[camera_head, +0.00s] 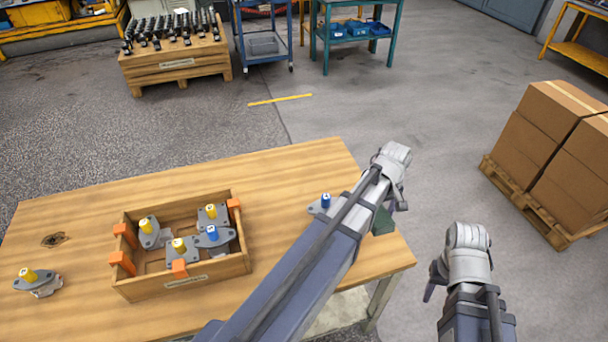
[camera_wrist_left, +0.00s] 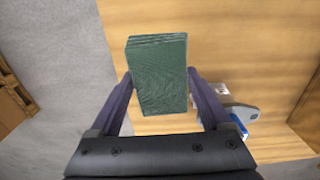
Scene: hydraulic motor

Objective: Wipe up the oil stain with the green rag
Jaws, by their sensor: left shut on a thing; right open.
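The green rag (camera_wrist_left: 158,75), a folded block, sits between the two fingers of my left gripper (camera_wrist_left: 157,92), which is shut on it. In the head view the rag (camera_head: 382,221) shows partly behind my left arm, over the table's right end; I cannot tell whether it touches the wood. The dark oil stain (camera_head: 55,240) lies on the wooden table (camera_head: 280,165) at the far left, well away from the rag. My right gripper (camera_head: 434,283) is open and off the table's right side, mostly hidden by its own wrist.
A wooden crate (camera_head: 184,289) with orange corners holds several motors, right of the stain. A yellow-topped motor (camera_head: 38,282) stands just below the stain. A blue-topped motor (camera_head: 324,203) stands beside my left arm. The table's back left is clear.

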